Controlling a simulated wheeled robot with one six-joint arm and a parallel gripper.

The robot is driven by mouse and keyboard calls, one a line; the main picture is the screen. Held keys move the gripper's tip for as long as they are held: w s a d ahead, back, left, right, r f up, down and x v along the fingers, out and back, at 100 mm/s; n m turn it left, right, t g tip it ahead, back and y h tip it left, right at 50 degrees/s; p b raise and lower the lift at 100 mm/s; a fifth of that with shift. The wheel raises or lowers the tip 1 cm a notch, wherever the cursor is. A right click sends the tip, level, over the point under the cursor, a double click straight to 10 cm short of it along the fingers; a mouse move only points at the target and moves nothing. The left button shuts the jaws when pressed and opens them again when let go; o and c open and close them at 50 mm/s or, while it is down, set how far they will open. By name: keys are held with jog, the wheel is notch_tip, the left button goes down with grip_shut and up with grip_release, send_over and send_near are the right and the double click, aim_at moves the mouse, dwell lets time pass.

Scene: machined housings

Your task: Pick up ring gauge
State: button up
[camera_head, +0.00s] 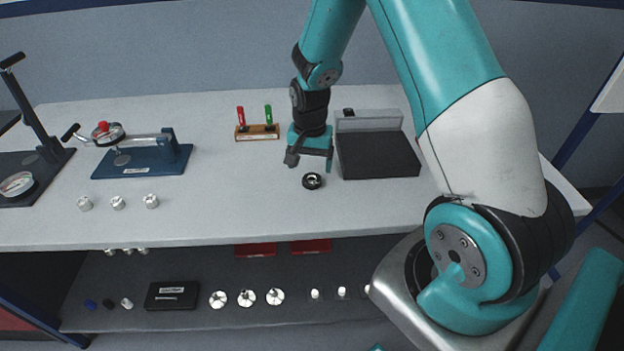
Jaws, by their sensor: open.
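The ring gauge (312,181) looks like a small black ring with a lighter centre. It lies flat on the grey worktop, near the middle of the table. My gripper (309,165) points down just above and behind it in the picture, with its two fingers apart and nothing between them. The gripper does not appear to touch the ring. The exact height of the fingertips above the table is hard to tell.
A black plate with a grey back block (378,155) stands close right of the ring. A wooden holder with red and green handles (257,132) is behind left. A blue fixture (143,160) and several silver parts (118,203) are further left. The worktop (230,200) is clear left of the ring.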

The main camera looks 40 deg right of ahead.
aim_at(312, 175)
jog(key=f, duration=0.4)
jog(key=shift+s+d+f+p, duration=0.15)
jog(key=shift+d+f+p, duration=0.05)
jog(key=shift+p, duration=0.2)
jog(key=c, duration=1.1)
jog(key=shift+r, duration=0.1)
